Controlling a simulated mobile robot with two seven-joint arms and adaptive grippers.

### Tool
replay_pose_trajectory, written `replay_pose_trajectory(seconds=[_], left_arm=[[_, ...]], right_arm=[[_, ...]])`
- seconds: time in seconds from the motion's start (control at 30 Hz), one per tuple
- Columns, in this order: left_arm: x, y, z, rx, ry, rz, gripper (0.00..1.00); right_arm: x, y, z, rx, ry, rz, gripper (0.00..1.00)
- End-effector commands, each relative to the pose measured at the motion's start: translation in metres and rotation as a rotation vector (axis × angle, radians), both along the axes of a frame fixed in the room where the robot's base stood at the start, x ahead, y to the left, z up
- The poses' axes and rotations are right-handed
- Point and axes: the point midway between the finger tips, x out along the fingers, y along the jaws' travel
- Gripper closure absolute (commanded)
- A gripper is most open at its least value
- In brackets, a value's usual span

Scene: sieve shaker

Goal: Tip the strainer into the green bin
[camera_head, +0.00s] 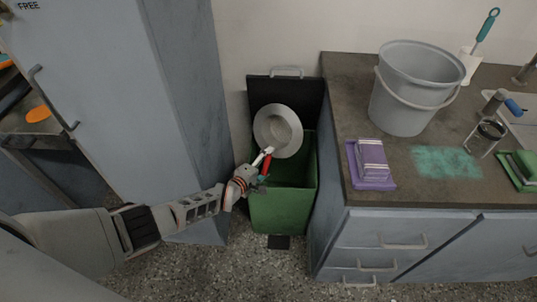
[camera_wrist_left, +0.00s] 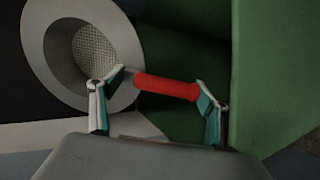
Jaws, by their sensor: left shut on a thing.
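My left gripper (camera_head: 264,181) is shut on the red handle of the strainer (camera_head: 278,131), a grey round bowl with a wide rim. In the head view the strainer is over the green bin (camera_head: 284,211), tilted so that its round opening shows toward the camera. The bin's black lid (camera_head: 306,95) stands open against the wall. In the left wrist view the red handle (camera_wrist_left: 166,87) lies between the fingers (camera_wrist_left: 158,107), and the mesh of the strainer (camera_wrist_left: 93,50) shows at upper left. The bin's green wall (camera_wrist_left: 275,75) is at right. I cannot make out any contents in the strainer. My right gripper is not in view.
A grey cabinet (camera_head: 115,95) stands left of the bin.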

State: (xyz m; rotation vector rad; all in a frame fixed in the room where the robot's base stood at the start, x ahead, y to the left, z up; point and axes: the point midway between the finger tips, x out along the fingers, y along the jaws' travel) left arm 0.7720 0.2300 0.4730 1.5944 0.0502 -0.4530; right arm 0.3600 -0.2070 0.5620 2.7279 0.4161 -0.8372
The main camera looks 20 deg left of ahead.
Motion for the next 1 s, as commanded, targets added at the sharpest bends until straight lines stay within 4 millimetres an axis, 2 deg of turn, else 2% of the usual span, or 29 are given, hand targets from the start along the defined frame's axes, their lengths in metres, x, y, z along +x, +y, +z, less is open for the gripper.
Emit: replay_pose_trajectory(seconds=[0.03,0.43,0.57,0.67,0.7,0.9,1.0], left_arm=[[-0.013,0.009,-0.011,0.02,0.056,0.006,0.72],[-0.019,0.009,-0.015,0.024,0.111,0.011,0.72],[-0.015,0.009,0.002,0.034,0.138,0.011,0.72],[-0.015,0.009,0.017,0.051,0.198,0.011,0.72],[-0.014,0.009,0.023,0.06,0.228,0.011,0.72],[-0.022,0.008,0.036,0.101,0.394,0.011,0.72],[-0.025,0.008,0.036,0.113,0.452,0.01,0.72]], right_arm=[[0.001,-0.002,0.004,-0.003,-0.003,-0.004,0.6],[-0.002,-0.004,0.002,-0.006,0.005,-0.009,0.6],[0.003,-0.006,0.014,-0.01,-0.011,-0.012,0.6],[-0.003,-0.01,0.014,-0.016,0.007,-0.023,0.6],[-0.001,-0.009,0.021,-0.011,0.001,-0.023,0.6],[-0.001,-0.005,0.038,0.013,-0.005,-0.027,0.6],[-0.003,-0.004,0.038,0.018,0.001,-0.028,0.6]])
